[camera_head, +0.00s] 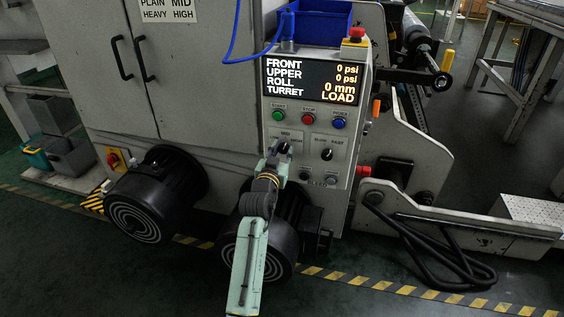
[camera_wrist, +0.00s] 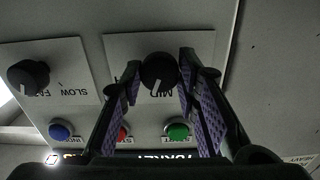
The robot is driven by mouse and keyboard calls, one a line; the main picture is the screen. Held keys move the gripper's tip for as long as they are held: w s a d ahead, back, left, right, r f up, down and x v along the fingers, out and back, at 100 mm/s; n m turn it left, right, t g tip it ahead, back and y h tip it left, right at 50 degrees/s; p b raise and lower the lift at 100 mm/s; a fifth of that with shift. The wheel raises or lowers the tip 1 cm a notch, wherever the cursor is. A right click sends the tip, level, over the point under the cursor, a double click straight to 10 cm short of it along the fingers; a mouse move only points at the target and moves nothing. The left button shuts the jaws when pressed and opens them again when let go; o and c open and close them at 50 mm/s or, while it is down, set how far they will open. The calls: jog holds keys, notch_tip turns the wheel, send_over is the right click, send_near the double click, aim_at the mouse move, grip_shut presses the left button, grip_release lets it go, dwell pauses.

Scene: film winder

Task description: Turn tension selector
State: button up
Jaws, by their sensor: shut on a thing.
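The tension selector is a round black knob (camera_wrist: 158,72) on a white plate, with the label MID below it in the wrist view. Its white mark points down toward MID, leaning slightly left in that picture. My gripper (camera_wrist: 160,70) is shut on the knob, one purple-padded finger on each side. A sign (camera_head: 167,10) on the cabinet reads PLAIN MID, HEAVY HIGH.
A second black knob (camera_head: 327,154), marked SLOW and FAST, is to the right. Green (camera_head: 278,116), red (camera_head: 308,118) and blue (camera_head: 338,123) buttons sit above, under the display (camera_head: 312,81). A red emergency button (camera_head: 356,34) tops the panel. Black rollers (camera_head: 155,195) stand below.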

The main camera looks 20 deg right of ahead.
jog(key=m+b, duration=0.4)
jog(key=b, duration=0.1)
jog(key=shift+f+m, duration=0.25)
jog(key=shift+m, duration=0.05)
jog(key=shift+r+m+b, duration=0.15)
jog(key=shift+m+b, duration=1.35)
jog(key=shift+b, duration=0.15)
jog(key=shift+r, duration=0.1)
jog(key=o, duration=1.2)
jog(key=v, duration=1.2)
